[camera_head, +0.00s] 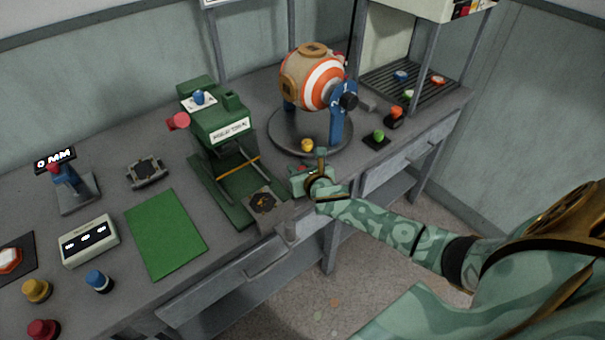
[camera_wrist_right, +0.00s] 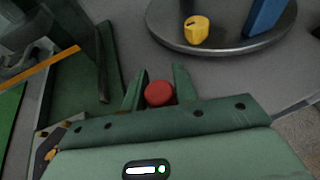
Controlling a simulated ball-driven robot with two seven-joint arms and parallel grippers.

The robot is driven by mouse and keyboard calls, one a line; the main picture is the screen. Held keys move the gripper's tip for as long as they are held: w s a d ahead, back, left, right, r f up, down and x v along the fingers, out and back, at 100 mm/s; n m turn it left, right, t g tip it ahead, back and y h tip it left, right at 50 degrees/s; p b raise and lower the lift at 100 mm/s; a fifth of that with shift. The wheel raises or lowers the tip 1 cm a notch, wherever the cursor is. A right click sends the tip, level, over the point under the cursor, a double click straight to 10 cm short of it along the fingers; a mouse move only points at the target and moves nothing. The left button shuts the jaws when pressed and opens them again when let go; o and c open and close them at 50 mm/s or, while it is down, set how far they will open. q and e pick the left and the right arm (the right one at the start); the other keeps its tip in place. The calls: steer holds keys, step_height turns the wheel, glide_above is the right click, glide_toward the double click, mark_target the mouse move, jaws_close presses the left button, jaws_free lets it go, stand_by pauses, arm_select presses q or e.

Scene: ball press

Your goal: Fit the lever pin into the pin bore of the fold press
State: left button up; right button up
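The fold press (camera_head: 222,118) is the green machine on the bench, left of centre in the head view, with a white label and a yellow bar low in its frame. Part of its green bed (camera_wrist_right: 72,85) shows at the left in the right wrist view. My right gripper (camera_head: 301,170) is over the bench's front edge, right of the press and apart from it. In the right wrist view its fingers (camera_wrist_right: 160,85) close on both sides of a red round head, seemingly the lever pin (camera_wrist_right: 159,94); its shaft is hidden. The pin bore cannot be made out. My left gripper is out of view.
A striped ball (camera_head: 318,82) sits on a round dark stand (camera_head: 285,128) behind my right gripper, with a yellow knob (camera_head: 307,145) at its front. A green mat (camera_head: 165,235), a grey box and coloured knobs lie to the left. A slatted tray stands at the back right.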

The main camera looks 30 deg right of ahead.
steer(key=c, duration=0.5)
steer(key=shift+o, duration=0.2)
steer(key=shift+r, duration=0.1)
